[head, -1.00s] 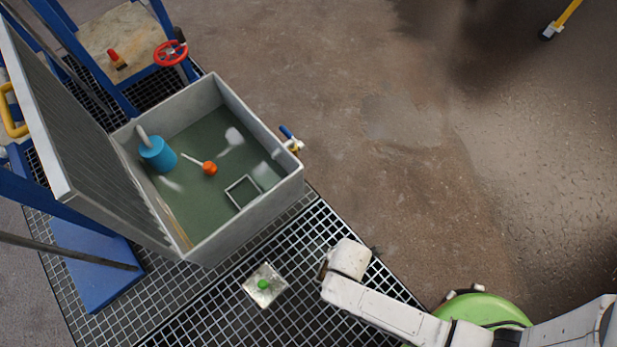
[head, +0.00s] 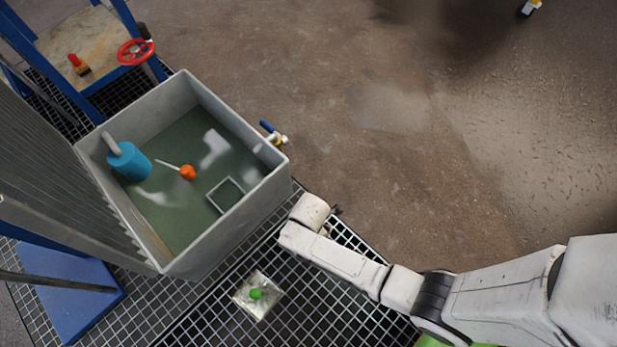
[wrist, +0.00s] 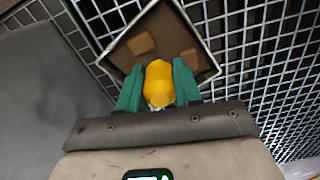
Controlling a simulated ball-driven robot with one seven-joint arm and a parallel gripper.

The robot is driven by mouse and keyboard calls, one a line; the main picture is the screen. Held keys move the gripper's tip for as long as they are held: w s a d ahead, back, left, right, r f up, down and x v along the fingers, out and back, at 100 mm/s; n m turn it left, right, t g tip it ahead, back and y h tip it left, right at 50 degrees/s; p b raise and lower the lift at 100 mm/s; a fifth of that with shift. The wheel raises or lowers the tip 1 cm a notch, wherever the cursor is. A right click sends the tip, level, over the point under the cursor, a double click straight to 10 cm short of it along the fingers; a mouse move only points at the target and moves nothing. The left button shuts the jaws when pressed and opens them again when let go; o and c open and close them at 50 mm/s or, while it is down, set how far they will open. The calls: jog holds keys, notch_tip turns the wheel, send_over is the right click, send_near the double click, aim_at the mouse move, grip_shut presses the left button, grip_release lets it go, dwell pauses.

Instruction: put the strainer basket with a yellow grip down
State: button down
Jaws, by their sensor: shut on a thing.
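In the wrist view my gripper (wrist: 158,68), with green fingers, is shut on a yellow grip (wrist: 159,86). Around and below the grip shows a square, open strainer basket (wrist: 118,56) with a pale rim and dark brown inside. Two lighter brown lumps lie in it. Grating shows beyond the basket, but I cannot tell whether the basket touches it. In the head view my gripper and the yellow grip are hidden; only my arm shows, its end close to the vessel's near right corner.
The open grey vessel (head: 226,224) holds a blue cylinder (head: 131,162), an orange float (head: 187,173) and a square frame (head: 224,196). A blue-handled valve (head: 272,134) juts from its side. A metal square with a green knob (head: 255,294) lies on the grating (head: 190,322).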

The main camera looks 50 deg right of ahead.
jog(key=shift+w+d+f+b, duration=0.15)
jog(key=shift+f+b, duration=0.4)
jog(key=shift+f, duration=0.35)
jog(key=shift+w+a+f+b, duration=0.15)
jog(key=shift+f+b, duration=0.35)
jog(key=shift+f, duration=0.4)
jog(key=shift+d, duration=0.1)
jog(key=shift+f, duration=0.2)
jog(key=c, duration=0.8)
grip_release()
jog(key=shift+r, duration=0.1)
notch_tip(320, 180, up, 12)
jog(key=p, duration=0.7)
jog(key=shift+r, duration=0.1)
jog(key=s+d+r+m, duration=0.2)
jog(key=s+r+m, duration=0.1)
jog(key=r+m, duration=0.2)
jog(key=s+d+r+m, duration=0.3)
jog(key=r+m, duration=0.3)
jog(key=r, duration=0.2)
jog(key=s+d+r+m+t, duration=0.1)
jog(key=s+d+r+m, duration=0.1)
jog(key=s+r+m, duration=0.2)
jog(key=shift+d+r+m, duration=0.2)
jog(key=shift+r+m, duration=0.3)
jog(key=shift+r, duration=0.4)
jog(key=shift+d+r+m, duration=0.2)
jog(key=shift+r+m, duration=0.3)
jog(key=shift+r, duration=0.35)
